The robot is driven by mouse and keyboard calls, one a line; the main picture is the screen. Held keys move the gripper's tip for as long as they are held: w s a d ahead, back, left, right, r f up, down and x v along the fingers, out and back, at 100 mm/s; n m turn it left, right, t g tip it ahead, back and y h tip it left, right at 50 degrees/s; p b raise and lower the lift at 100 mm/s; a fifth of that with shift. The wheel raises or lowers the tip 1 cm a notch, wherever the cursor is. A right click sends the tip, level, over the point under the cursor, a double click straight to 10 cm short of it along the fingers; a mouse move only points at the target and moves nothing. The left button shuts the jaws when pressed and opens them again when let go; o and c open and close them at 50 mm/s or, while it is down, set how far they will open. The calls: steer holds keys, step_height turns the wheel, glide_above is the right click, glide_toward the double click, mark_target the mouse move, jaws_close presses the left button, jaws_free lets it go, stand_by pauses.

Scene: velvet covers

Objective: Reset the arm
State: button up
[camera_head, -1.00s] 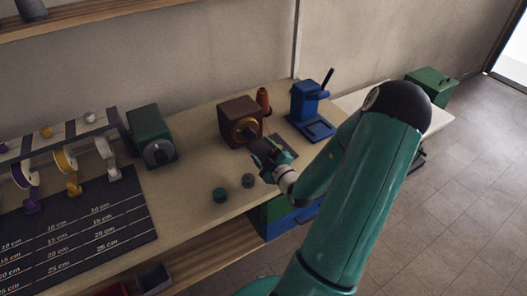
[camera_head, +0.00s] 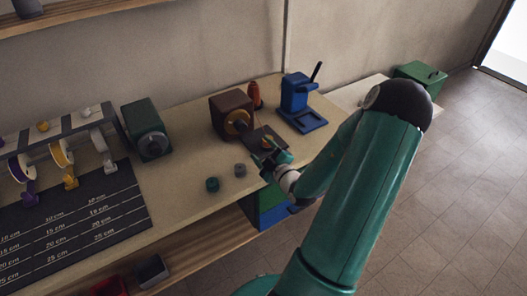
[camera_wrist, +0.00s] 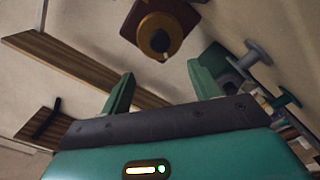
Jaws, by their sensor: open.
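My gripper (camera_head: 268,156) is above the workbench, in front of the brown box-shaped device (camera_head: 231,115) with its round brass front. In the wrist view my gripper (camera_wrist: 160,88) shows two teal fingers spread apart with nothing between them. The brass-fronted device (camera_wrist: 160,35) shows ahead of the fingers at the top of that view. My arm reaches in from the lower right of the head view and hides part of the bench's right end.
Two small round pieces, one teal (camera_head: 212,184) and one grey (camera_head: 240,170), lie on the bench left of my gripper. A blue press (camera_head: 299,104) stands behind right. A green device (camera_head: 146,130), ribbon spools and a dark measuring mat (camera_head: 75,225) are at left.

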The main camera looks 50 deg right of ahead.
stand_by(0.4)
steer(key=w+a+r+n+y, duration=0.1)
steer(key=a+n, duration=0.1)
steer(key=w+a+r+n+y, duration=0.1)
steer(key=a+n+y, duration=0.1)
steer(key=w+a+r+n+y, duration=0.1)
steer(key=a+n+y, duration=0.1)
steer(key=n, duration=0.1)
steer(key=shift+w+a+r, duration=0.1)
steer(key=shift+a+r, duration=0.05)
steer(key=shift+a, duration=0.1)
steer(key=a+r+n+g+y, duration=0.3)
steer(key=a+n+y, duration=0.2)
steer(key=a+n, duration=0.45)
steer(key=a+r+n+g+y, duration=0.3)
steer(key=a+n+y, duration=0.1)
steer(key=a+n, duration=0.55)
steer(key=s+a+r+n+g+h, duration=0.15)
steer(key=s+a+n+g, duration=0.65)
steer(key=n, duration=0.8)
steer(key=s+r+n+t+h, duration=0.1)
steer(key=s+r+n+h, duration=0.3)
steer(key=n, duration=0.7)
steer(key=s+r+n+t+h, duration=0.1)
steer(key=s+r+n+h, duration=0.3)
steer(key=r+n, duration=0.3)
steer(key=a+n, duration=0.1)
steer(key=n, duration=0.3)
steer(key=shift+n, duration=0.4)
